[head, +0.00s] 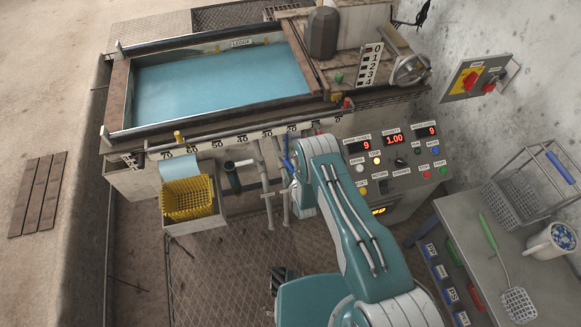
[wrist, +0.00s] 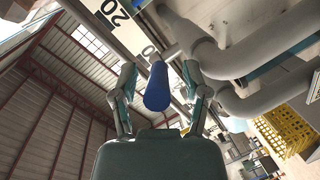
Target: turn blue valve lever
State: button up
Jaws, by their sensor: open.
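The blue valve lever (wrist: 157,90) shows in the wrist view as a rounded blue handle pointing toward my gripper. My gripper (wrist: 160,76) is open, with one finger on each side of the lever. Gaps show between the lever and both fingers, so it is not clamped. In the head view a small blue piece of the lever (head: 287,152) shows beside my teal arm, by the pipes on the tank's front. My arm hides most of my gripper there.
Grey pipes run beside the lever in the wrist view (wrist: 235,60). A yellow basket (head: 188,198) stands left of the pipes. A control panel (head: 395,160) with lit displays is right of my arm. A grey table (head: 500,265) holds tools and a white bucket (head: 549,241).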

jog(key=shift+w, duration=0.15)
grip_shut()
jog(key=shift+w+d+n+g+y, duration=0.3)
jog(key=shift+n+g+y, duration=0.25)
jog(key=shift+n+y, duration=0.35)
jog(key=shift+w+d+n+g+y, duration=0.3)
jog(key=shift+n+g+y, duration=0.2)
jog(key=shift+n+y, duration=0.35)
jog(key=shift+w+d+n+g+y, duration=0.3)
jog(key=shift+n+g+y, duration=0.3)
jog(key=shift+y, duration=0.45)
jog(key=shift+f, duration=0.1)
